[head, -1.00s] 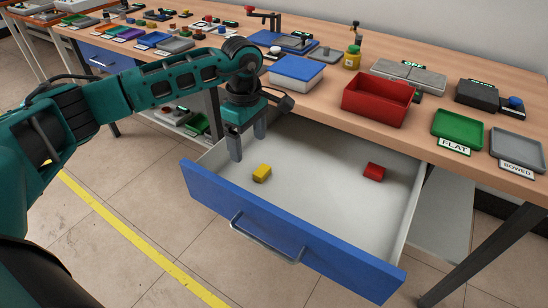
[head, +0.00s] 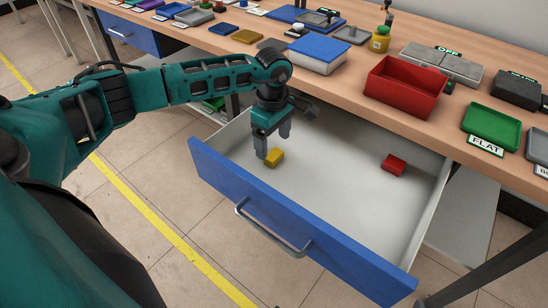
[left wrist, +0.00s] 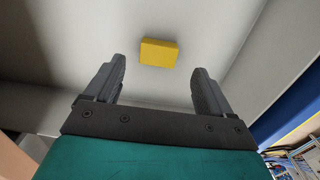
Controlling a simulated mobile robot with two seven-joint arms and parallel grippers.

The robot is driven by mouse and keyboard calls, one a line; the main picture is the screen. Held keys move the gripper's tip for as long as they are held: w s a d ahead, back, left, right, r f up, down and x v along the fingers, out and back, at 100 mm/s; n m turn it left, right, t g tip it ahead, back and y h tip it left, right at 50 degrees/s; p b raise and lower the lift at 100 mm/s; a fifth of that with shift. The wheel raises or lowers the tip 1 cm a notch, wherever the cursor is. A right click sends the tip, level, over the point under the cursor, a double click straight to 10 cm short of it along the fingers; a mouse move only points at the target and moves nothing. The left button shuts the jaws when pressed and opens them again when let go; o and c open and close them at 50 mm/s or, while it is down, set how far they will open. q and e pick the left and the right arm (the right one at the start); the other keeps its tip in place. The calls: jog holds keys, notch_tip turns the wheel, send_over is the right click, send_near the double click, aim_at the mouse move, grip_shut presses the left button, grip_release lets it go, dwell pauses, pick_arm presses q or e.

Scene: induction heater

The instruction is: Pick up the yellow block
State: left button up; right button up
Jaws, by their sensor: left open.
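The yellow block (head: 275,158) lies on the floor of the open drawer (head: 340,185), toward its left side. My left gripper (head: 272,146) points down into the drawer, right by the block in the head view. In the left wrist view the yellow block (left wrist: 159,52) shows beyond the fingertips and roughly centred between them. The left gripper (left wrist: 158,75) is open and empty, its fingers apart with nothing between them. My right gripper is not in view.
A red block (head: 394,164) lies in the drawer's right part. The blue drawer front (head: 290,220) and pale side walls surround the space. Above, the workbench carries a red bin (head: 404,88), a blue-lidded box (head: 319,54) and a green tray (head: 491,128).

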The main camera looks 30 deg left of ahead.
aim_at(274, 154)
pick_arm(q)
notch_tip(274, 154, down, 4)
jog(key=shift+w+f+b, duration=0.15)
jog(key=shift+f+b, duration=0.05)
jog(key=shift+b, duration=0.2)
jog(key=shift+r, duration=0.1)
jog(key=c, duration=1.1)
jog(key=shift+r, duration=0.1)
notch_tip(274, 154, up, 20)
jog(key=p, duration=0.3)
